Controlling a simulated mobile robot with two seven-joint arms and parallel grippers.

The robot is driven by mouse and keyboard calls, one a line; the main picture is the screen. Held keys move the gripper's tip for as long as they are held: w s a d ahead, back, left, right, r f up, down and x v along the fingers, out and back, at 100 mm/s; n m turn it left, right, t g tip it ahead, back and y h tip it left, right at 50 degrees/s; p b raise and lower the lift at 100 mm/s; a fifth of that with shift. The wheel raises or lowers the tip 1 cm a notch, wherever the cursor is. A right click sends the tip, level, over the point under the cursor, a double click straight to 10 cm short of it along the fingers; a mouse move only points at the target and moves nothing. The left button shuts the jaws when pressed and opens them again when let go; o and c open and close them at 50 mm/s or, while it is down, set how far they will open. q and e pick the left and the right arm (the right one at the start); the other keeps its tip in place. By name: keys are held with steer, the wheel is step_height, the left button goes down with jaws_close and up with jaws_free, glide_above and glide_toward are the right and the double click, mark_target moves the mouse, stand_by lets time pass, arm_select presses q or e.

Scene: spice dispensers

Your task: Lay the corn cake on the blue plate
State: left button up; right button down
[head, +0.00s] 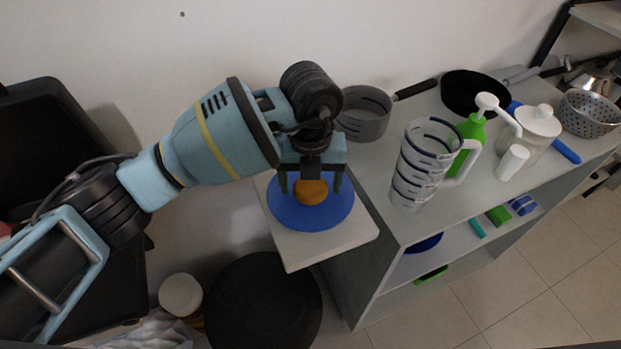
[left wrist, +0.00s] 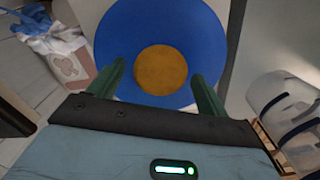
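The corn cake (head: 310,192) is a round orange-brown disc. It appears to lie flat near the middle of the blue plate (head: 318,219), which rests on a pale ledge at the end of the shelf unit. My left gripper (head: 311,183) is directly above the plate, pointing down, with its two green fingers apart on either side of the cake. In the left wrist view the cake (left wrist: 161,70) shows between the fingertips, with blue plate (left wrist: 117,38) visible in the gaps on both sides. The fingers do not touch the cake there. My right gripper is out of view.
A clear measuring jug (head: 413,165) and a grey saucepan (head: 365,117) stand close right of the plate. A green pump bottle (head: 469,143), a lidded jar (head: 537,127), a black pan (head: 470,91) and a colander (head: 587,112) are farther right. A dark round object (head: 262,305) is below the ledge.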

mark_target(311, 186)
arm_select(q)
step_height(311, 186, up, 12)
steer(key=shift+r, duration=0.2)
stand_by(0.4)
steer(key=shift+f, duration=0.1)
stand_by(0.5)
